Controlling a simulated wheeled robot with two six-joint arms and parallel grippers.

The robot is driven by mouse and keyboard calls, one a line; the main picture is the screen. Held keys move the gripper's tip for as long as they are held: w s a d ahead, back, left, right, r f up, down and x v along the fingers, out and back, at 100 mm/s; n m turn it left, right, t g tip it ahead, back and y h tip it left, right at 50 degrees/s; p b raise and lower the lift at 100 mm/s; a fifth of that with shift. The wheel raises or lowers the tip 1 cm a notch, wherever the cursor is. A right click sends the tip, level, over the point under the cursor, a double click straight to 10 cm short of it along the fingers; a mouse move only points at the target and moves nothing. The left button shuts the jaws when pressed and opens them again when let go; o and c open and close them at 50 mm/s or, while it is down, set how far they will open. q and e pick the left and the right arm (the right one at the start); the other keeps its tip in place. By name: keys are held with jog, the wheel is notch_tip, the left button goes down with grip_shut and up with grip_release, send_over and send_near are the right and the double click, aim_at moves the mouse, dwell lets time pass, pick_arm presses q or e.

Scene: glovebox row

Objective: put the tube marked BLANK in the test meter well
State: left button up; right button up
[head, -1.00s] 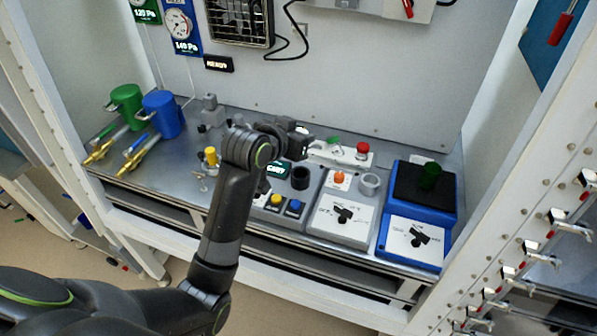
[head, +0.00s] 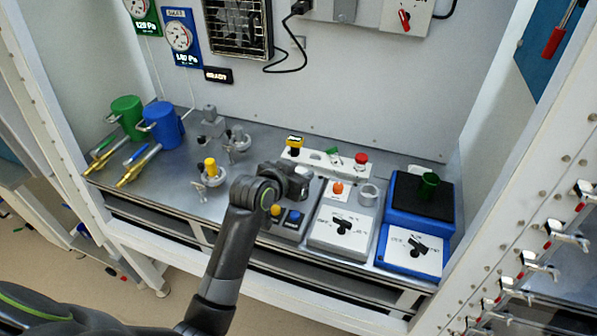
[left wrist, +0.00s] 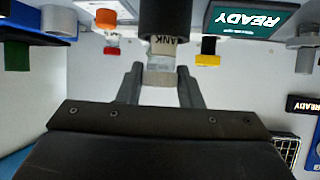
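The tube marked BLANK (left wrist: 160,76) shows in the left wrist view, with the letters "ANK" readable on its pale label. It stands between the fingertips of my left gripper (left wrist: 160,68), which look closed on its upper part. Its lower end goes into the black round well (left wrist: 165,20) of the test meter; how deep it sits I cannot tell. The meter's green display (left wrist: 252,20) reads READY. In the head view my left gripper (head: 303,186) hides the well and tube, while the meter's front with yellow and blue buttons (head: 293,217) shows. My right gripper is not in view.
A white rack (head: 316,166) with yellow, green and red tops stands behind. To the right are a grey device (head: 345,232) with an orange button and a blue device (head: 412,255) with a green piece. A yellow-topped fixture (head: 211,168) stands left.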

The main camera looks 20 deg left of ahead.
pick_arm(q)
jog(key=o, duration=0.4)
jog(key=shift+r, duration=0.25)
jog(key=v, duration=1.2)
jog(key=shift+f+b, duration=0.1)
jog(key=shift+b, duration=0.25)
